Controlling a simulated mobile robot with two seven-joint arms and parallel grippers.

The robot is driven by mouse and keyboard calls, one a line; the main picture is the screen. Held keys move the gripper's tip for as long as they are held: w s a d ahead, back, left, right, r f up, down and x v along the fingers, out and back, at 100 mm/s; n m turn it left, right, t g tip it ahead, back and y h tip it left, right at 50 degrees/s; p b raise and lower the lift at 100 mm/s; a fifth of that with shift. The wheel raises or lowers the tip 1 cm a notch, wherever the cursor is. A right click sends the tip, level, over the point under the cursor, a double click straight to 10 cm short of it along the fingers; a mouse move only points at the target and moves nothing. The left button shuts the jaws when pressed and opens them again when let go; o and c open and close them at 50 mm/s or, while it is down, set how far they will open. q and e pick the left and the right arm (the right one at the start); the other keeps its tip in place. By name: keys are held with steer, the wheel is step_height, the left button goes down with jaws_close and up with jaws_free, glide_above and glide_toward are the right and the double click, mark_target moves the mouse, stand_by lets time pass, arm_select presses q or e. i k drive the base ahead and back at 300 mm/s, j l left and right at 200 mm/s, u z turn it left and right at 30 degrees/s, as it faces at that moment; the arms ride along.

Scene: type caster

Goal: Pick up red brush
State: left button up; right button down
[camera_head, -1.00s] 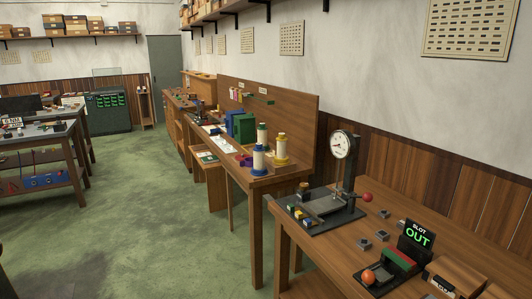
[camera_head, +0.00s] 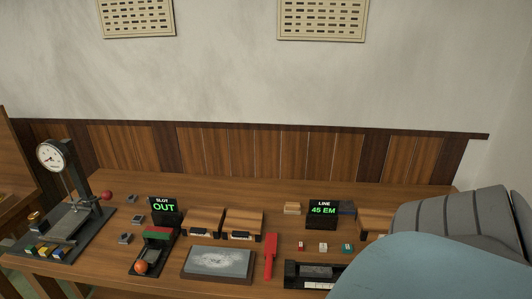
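The red brush (camera_head: 270,256) lies on the wooden table (camera_head: 120,183), its length running front to back. It is between a grey slab (camera_head: 217,263) on its left and a black tray-like holder (camera_head: 310,272) on its right. Nothing covers the brush. Neither of my grippers is in view, and nothing touches the brush.
A dial gauge stand (camera_head: 60,195) is at the left. A "SLOT OUT" sign (camera_head: 163,207), an orange ball (camera_head: 141,267), wooden boxes (camera_head: 243,222) and a "LINE 45 EM" sign (camera_head: 323,212) stand around. My blue and grey arm part hides the lower right corner.

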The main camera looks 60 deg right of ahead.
mark_target(271, 238)
steer(key=z, duration=1.75)
